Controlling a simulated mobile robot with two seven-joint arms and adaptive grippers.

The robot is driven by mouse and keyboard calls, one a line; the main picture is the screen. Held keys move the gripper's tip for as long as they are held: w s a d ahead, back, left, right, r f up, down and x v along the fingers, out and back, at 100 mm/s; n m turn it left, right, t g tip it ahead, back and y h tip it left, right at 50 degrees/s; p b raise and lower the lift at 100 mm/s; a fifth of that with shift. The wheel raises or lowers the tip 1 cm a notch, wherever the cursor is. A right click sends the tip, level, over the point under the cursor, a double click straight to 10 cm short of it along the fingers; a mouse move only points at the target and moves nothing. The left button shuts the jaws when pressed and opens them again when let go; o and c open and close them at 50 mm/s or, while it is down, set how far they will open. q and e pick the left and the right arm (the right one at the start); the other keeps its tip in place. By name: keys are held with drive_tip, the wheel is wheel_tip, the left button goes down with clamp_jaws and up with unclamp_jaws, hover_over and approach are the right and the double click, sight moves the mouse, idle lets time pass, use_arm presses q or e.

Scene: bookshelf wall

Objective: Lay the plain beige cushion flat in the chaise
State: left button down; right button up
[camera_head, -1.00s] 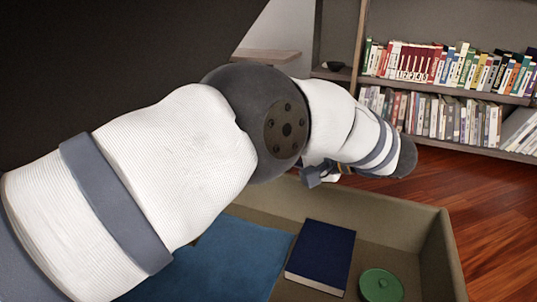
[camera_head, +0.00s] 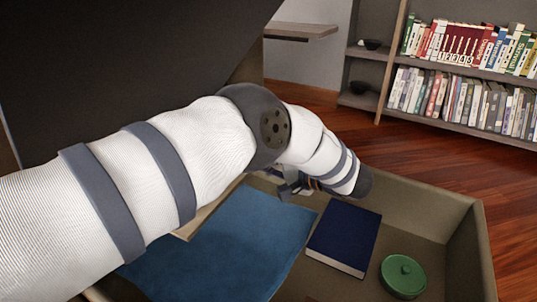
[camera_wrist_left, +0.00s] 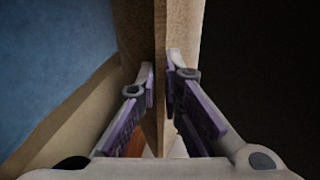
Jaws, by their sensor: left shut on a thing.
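The chaise shows as an open beige box (camera_head: 440,190) below my left arm. My left gripper (camera_head: 294,186) is low over its far side, partly hidden by my wrist. In the left wrist view, the fingers (camera_wrist_left: 160,88) are shut on a thin upright beige-brown edge (camera_wrist_left: 160,30). I cannot tell whether this edge belongs to the chaise or another beige thing. I cannot make out the plain beige cushion for certain. A large dark panel (camera_head: 110,60) rises at the upper left. My right gripper is not in view.
Inside the chaise lie a blue cloth-like piece (camera_head: 235,245), a dark blue book (camera_head: 345,235) and a green round lidded pot (camera_head: 403,275). A bookshelf (camera_head: 395,60) stands behind, with a small ledge (camera_head: 300,31) to its left. Bare wooden floor (camera_head: 420,165) lies between.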

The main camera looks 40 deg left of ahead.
use_arm(q)
drive_tip(key=shift+a+f, duration=0.3)
drive_tip(key=shift+f, duration=0.35)
